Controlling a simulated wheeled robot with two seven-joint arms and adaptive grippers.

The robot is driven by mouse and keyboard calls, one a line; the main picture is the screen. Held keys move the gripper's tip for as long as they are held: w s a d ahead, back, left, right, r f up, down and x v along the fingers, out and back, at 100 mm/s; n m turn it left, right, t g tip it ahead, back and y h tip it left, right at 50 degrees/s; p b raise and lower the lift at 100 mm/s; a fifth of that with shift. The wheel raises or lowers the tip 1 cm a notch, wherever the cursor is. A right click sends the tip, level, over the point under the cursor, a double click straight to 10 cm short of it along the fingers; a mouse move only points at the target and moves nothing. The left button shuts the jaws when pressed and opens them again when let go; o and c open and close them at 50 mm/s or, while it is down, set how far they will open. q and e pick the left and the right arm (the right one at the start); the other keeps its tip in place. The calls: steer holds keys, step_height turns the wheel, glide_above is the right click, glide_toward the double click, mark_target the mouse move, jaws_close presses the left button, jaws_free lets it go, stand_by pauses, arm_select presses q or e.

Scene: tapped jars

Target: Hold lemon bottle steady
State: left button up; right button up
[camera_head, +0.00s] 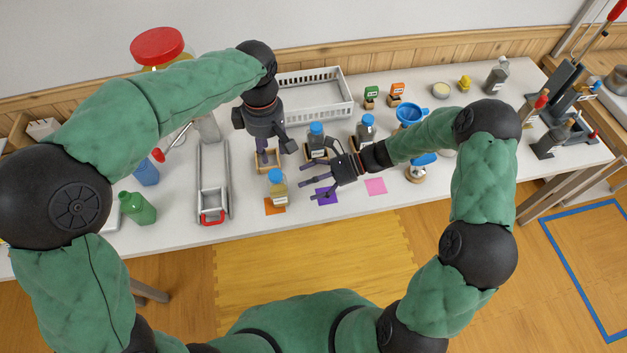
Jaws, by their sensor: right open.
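A bottle with yellowish contents and a blue cap (278,189), seemingly the lemon bottle, stands upright by an orange square (275,207) near the table's front edge. My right gripper (309,188) is open to the right of this bottle, over a purple square (326,196), its fingers pointing left. A gap shows between its fingers and the bottle. My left gripper (267,152) points down just behind the bottle, over a small wooden holder (268,165). Its finger gap is too unclear to read, and nothing is visibly held in it.
Blue-capped bottles (316,141) and (365,130) stand in holders behind my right gripper. A white basket (318,96) is at the back. A metal rack with a red handle (213,218) and a green bottle (137,208) are at the left. A pink square (376,187) lies bare.

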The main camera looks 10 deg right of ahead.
mark_target(279, 193)
steer(key=x, duration=0.9)
steer(key=shift+a, duration=0.15)
steer(key=c, duration=1.2)
steer(key=shift+o, duration=0.2)
